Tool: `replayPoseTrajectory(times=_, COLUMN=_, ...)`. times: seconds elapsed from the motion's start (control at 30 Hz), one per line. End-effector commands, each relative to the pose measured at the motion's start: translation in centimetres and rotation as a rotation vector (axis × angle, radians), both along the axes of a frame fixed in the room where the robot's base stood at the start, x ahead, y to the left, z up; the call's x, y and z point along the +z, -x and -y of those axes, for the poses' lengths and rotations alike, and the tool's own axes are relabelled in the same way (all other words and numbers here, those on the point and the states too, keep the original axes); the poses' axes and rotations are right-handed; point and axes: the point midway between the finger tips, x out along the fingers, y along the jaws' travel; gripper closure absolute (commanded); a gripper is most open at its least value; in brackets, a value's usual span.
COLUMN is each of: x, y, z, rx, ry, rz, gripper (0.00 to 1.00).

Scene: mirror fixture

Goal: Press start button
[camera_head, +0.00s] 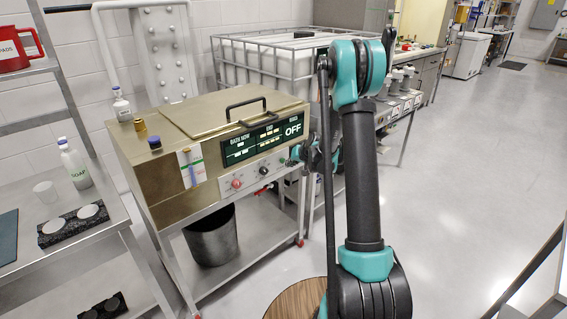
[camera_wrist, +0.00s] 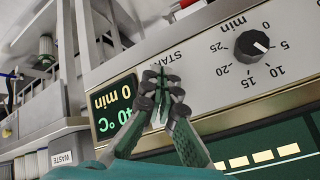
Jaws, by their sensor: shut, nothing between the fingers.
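The metal bath unit (camera_head: 162,178) stands on a cart in the head view, with a control panel on its front. In the wrist view the START label (camera_wrist: 165,57) is on the grey panel, between the timer dial (camera_wrist: 252,45) and a small display (camera_wrist: 115,108) reading 40 °C and 0 min. My gripper (camera_wrist: 163,85) is shut and empty, its fingertips in front of the panel just beside the START label. The start button is not clearly seen; the fingertips cover that spot. I cannot tell whether they touch the panel.
A red button (camera_head: 237,183) is on the panel's left part. The large display (camera_head: 265,138) reads OFF at its right end. Bottles stand on the unit's lid edge. A side shelf (camera_head: 100,247) is at left, and a wire-caged tank (camera_head: 262,62) is behind. Open floor lies to the right.

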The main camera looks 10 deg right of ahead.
Motion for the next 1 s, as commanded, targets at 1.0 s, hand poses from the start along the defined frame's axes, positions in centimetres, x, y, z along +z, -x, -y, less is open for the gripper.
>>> replayPoseTrajectory(times=1.0, x=0.02, y=-0.91, z=-0.66, rx=0.0, ry=0.0, rz=0.0, gripper=1.0)
